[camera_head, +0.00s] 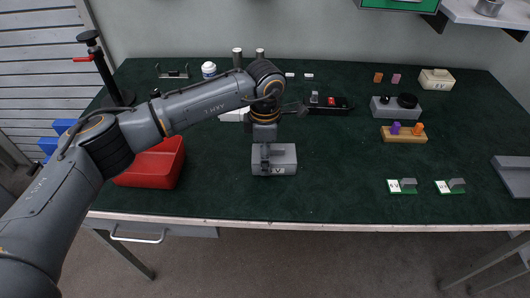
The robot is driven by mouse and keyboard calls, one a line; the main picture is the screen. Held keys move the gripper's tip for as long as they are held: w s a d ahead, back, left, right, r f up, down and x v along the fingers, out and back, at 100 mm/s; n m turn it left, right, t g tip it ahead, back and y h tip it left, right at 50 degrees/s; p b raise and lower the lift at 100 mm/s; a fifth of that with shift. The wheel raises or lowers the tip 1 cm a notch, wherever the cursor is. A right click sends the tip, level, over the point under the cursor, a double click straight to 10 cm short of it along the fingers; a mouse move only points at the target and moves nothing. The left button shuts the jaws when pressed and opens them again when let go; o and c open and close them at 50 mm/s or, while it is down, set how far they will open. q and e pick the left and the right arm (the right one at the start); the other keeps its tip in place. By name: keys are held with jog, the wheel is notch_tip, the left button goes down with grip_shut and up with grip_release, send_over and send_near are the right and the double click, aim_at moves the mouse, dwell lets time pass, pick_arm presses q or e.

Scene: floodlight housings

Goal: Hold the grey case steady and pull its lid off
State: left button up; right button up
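My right gripper is not in view.
A red bin (153,166) stands left of the case under my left arm. A black tray (329,107) lies behind the case. A wooden block with pegs (404,136), a grey block (391,111) and small green boards (402,187) lie right. The mat right of the case is clear.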

pick_arm(q)
jog(key=shift+f, duration=0.15)
dwell(0.3)
jog(key=o, duration=1)
jog(key=c, duration=1)
jog(key=shift+c, duration=0.2)
jog(key=shift+s+f+b, duration=0.2)
jog(key=shift+f+b, duration=0.2)
